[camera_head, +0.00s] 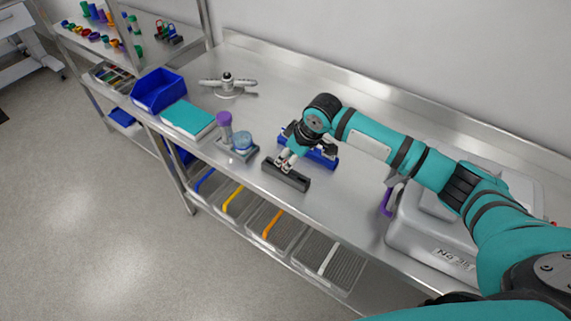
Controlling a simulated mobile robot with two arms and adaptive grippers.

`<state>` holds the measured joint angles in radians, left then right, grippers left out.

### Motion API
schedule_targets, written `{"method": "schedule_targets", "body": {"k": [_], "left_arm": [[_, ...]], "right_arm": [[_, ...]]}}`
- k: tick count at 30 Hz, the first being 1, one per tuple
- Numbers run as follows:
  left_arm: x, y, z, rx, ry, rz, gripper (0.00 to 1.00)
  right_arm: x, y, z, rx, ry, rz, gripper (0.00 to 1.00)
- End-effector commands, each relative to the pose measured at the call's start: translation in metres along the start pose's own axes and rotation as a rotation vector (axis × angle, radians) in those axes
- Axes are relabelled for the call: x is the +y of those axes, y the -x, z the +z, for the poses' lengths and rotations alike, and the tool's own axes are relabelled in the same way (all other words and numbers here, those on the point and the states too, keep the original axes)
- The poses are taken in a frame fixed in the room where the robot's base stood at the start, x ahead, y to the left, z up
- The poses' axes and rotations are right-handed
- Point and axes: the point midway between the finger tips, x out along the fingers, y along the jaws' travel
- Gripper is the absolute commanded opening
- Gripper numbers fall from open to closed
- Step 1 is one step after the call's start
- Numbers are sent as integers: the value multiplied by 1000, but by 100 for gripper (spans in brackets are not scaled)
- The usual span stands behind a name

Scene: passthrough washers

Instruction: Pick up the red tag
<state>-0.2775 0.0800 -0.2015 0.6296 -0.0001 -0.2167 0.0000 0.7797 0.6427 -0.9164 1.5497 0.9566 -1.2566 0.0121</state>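My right gripper (286,164) reaches down over the bench, its fingertips at a long black block (286,174). Whether the fingers are open or shut is too small to tell, and I cannot tell if anything is between them. I cannot pick out a red tag with certainty. A small dark stand with red, blue and green pieces (168,32) is on the shelf at the upper left; its pieces are too small to identify. My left gripper is out of view.
A blue bar (322,160) lies behind my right gripper. A purple-capped tube (225,124), blue bin (158,90), teal-topped box (188,119) and grey rotor-like piece (228,84) stand to the left. A grey machine (420,237) fills the right. The bench's back middle is clear.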

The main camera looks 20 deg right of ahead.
Motion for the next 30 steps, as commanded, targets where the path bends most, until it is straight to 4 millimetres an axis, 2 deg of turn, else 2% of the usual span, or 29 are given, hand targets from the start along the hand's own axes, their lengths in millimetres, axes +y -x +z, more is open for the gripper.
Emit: {"method": "schedule_targets", "body": {"k": [1,7,14,22,30], "left_arm": [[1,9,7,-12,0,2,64],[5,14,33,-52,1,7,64],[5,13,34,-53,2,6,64],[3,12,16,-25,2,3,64],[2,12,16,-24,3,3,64]], "right_arm": [[-2,-5,-1,-3,-2,-2,35],[-1,-29,0,-1,0,0,35],[-1,-31,0,0,1,1,35],[-1,-31,0,0,0,1,1],[0,-31,0,0,0,1,0]]}}
